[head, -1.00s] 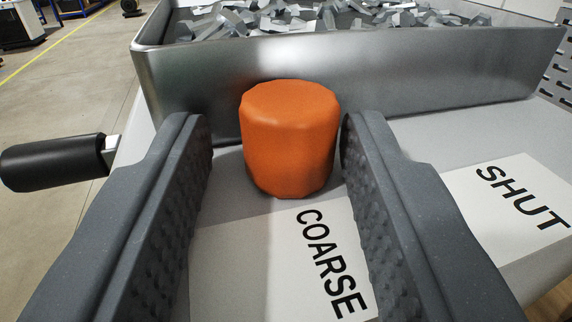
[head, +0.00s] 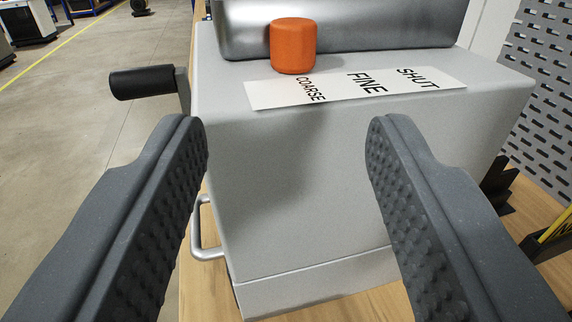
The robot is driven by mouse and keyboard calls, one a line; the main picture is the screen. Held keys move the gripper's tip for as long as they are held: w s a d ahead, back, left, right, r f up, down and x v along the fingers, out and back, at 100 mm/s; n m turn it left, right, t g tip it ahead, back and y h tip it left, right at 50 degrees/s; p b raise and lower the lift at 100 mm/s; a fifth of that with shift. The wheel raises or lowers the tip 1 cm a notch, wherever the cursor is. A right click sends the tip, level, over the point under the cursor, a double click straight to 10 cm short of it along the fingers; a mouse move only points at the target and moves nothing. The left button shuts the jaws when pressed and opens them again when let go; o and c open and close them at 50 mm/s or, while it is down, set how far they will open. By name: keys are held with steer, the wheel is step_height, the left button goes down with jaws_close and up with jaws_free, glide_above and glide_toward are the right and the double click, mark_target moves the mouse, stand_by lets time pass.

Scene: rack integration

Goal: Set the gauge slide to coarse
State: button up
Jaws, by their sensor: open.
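The orange knob (head: 293,46) of the gauge slide stands upright on top of the grey machine housing (head: 300,165), against the foot of the metal hopper. The white label plate (head: 328,90) in front of it reads COARSE, FINE and SHUT from left to right. The knob is at the COARSE end, behind that word. My gripper (head: 285,140) is open and empty. Its two textured fingers are wide apart, in front of the housing and back from the knob, touching neither.
A black crank handle (head: 141,83) sticks out at the housing's left. A metal pull handle (head: 201,232) is low on the left side. A perforated grey panel (head: 550,80) and black brackets (head: 502,187) stand at right. The wooden bench (head: 345,302) shows below.

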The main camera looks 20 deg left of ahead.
steer(key=shift+b+v, duration=1.3)
steer(key=shift+v, duration=0.45)
